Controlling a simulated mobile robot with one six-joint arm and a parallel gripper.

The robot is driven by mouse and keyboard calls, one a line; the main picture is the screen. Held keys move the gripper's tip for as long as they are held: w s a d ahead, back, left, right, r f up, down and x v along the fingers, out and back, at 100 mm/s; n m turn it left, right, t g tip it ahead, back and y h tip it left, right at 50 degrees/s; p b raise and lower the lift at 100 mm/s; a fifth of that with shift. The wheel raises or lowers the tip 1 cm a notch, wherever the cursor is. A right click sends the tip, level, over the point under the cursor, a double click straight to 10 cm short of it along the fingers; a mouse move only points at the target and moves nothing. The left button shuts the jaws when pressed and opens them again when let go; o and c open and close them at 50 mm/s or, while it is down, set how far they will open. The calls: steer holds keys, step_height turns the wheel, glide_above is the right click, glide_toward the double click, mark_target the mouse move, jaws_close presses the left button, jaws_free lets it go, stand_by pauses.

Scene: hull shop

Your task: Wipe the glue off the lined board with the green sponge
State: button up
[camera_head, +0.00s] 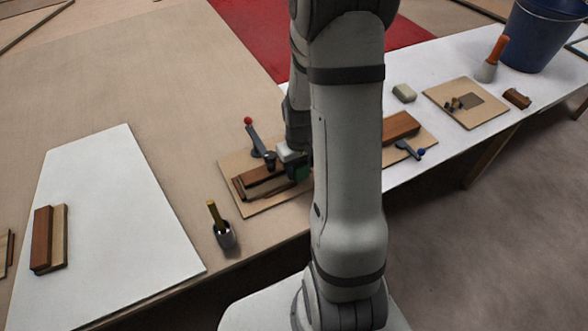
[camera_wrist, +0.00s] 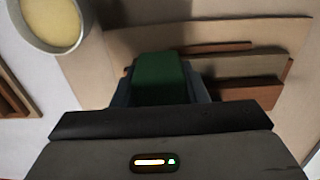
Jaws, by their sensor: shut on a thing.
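My gripper (camera_head: 292,160) is shut on the green sponge (camera_wrist: 160,75), which sits between its fingers in the wrist view. In the head view the sponge (camera_head: 299,174) shows as a small dark green patch beside my arm. It is over or at the right end of dark wooden strips (camera_head: 262,176) on a light wooden board (camera_head: 272,203). The wrist view also shows this board (camera_wrist: 125,42) and the strips (camera_wrist: 245,67) to the right of the sponge. I cannot tell whether the sponge touches them. I cannot make out glue or lines on the board.
A red-knobbed clamp (camera_head: 255,138) stands at the board's back edge. A cup with a yellow-handled brush (camera_head: 224,236) stands front left. A pale-filled pot (camera_wrist: 52,22) is in the wrist view.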

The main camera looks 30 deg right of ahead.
mark_target(283, 183)
steer(key=shift+d+f, duration=0.1)
steer(key=shift+d, duration=0.85)
steer(key=shift+a, duration=2.25)
steer(key=shift+s+a+b, duration=0.15)
steer(key=shift+a+b, duration=0.25)
steer(key=shift+a, duration=0.8)
step_height(283, 183, up, 7)
steer(key=p, duration=0.5)
steer(key=shift+w+a, duration=0.15)
steer(key=shift+w, duration=0.05)
